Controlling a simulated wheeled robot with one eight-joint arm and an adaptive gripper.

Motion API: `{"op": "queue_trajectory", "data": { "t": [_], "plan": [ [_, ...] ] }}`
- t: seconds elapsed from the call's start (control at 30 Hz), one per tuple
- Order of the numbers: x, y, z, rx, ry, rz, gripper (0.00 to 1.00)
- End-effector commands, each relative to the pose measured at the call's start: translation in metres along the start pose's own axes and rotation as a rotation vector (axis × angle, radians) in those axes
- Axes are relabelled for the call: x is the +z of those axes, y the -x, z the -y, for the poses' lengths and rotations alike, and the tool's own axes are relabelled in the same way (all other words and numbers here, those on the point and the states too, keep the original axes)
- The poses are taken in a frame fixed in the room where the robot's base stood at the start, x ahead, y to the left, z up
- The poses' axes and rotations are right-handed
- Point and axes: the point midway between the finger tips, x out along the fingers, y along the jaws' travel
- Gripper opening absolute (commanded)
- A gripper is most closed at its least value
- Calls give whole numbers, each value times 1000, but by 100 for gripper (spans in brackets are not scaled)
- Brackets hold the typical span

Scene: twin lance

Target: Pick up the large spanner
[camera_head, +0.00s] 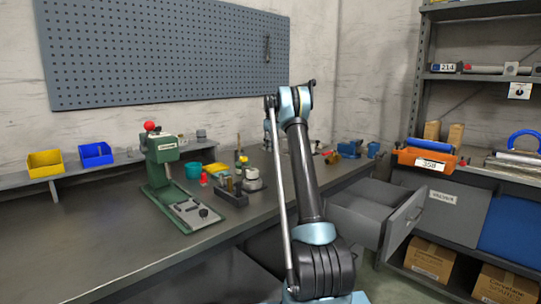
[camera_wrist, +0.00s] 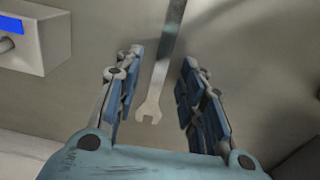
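A grey metal spanner (camera_wrist: 163,65) shows in the wrist view, its open jaw toward my gripper and its shaft running up out of the top edge. It appears to lie on a grey surface. My gripper (camera_wrist: 160,60) is open, with one blue-and-grey finger on each side of the spanner. No finger visibly touches it, and the height gap cannot be judged. In the head view my arm covers the gripper and its surroundings. A small dark tool (camera_head: 267,48) hangs on the pegboard; I cannot tell what it is.
A pale box with a blue patch (camera_wrist: 38,38) is at the upper left of the wrist view. The head view shows a workbench (camera_head: 90,245) with a green press (camera_head: 163,160), an open grey drawer (camera_head: 375,205) right of my arm, and a shelving rack (camera_head: 413,90).

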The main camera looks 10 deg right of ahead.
Motion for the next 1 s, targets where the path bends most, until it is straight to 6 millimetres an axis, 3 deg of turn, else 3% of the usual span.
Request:
{"op": "queue_trajectory", "data": {
  "t": [0.33,0.5,0.87,1.0],
  "plan": [
    [0,-7,0,0,0,0,34],
    [0,-7,0,0,0,0,0],
    [0,-5,0,0,1,0,0],
    [0,5,1,0,1,0,0]
  ]
}}
